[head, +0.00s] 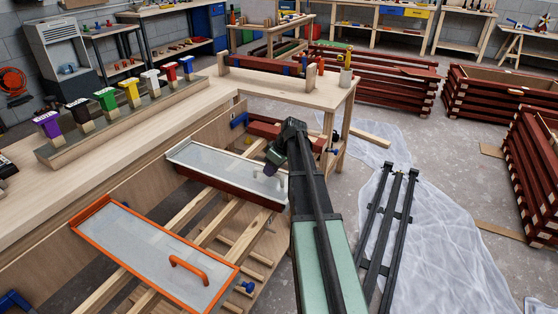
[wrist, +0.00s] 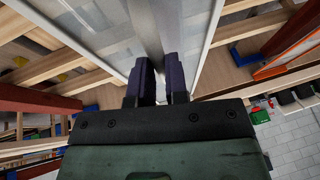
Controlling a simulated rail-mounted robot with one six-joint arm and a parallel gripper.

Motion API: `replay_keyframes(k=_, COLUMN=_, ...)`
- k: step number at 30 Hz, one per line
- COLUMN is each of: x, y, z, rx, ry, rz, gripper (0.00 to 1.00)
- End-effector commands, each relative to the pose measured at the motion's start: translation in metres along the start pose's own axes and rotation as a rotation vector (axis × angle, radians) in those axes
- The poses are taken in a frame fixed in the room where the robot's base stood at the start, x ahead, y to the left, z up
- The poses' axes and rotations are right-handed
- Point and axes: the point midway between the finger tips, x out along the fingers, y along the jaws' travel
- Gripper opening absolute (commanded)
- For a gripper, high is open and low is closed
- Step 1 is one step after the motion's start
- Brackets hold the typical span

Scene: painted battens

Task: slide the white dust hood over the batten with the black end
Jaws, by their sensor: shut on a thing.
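The white dust hood (head: 222,168), a long white frame with a cloudy clear panel, lies level near the middle of the head view. A dark red beam side (head: 214,186) shows along its near edge. My gripper (head: 270,165) is at the hood's right end, partly hidden by my arm. In the wrist view my gripper's two dark fingers (wrist: 161,82) are shut on a grey bar of the hood, with cloudy panels (wrist: 108,30) on both sides. I cannot make out a batten with a black end; the hood covers what lies beneath.
An orange-framed hood (head: 128,246) with an orange handle lies at lower left across bare wooden rails (head: 190,212). A bench at the left bears a rack (head: 110,128) of several coloured blocks, one black. Black rails (head: 390,225) lie on a plastic sheet at the right.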

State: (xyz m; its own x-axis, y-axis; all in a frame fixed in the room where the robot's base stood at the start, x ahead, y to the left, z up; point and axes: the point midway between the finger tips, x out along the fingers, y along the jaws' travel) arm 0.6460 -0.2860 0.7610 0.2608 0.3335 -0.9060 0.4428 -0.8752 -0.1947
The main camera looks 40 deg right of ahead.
Motion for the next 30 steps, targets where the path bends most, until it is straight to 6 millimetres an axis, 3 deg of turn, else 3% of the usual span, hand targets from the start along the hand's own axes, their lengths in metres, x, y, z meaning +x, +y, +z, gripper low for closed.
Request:
replay_keyframes(k=4, x=0.002, y=-0.013, z=0.002, rx=-0.001, ry=-0.002, rz=-0.001, gripper=0.0)
replay_keyframes(k=15, x=0.003, y=-0.018, z=0.003, rx=0.0, ry=-0.004, rz=-0.005, gripper=0.0)
replay_keyframes(k=16, x=0.003, y=-0.018, z=0.003, rx=0.0, ry=-0.004, rz=-0.005, gripper=0.16)
replay_keyframes(k=21, x=0.003, y=-0.017, z=0.002, rx=0.0, ry=-0.003, rz=-0.003, gripper=0.4)
replay_keyframes(k=30, x=0.0, y=-0.016, z=0.001, rx=0.0, ry=-0.001, rz=-0.001, gripper=0.4)
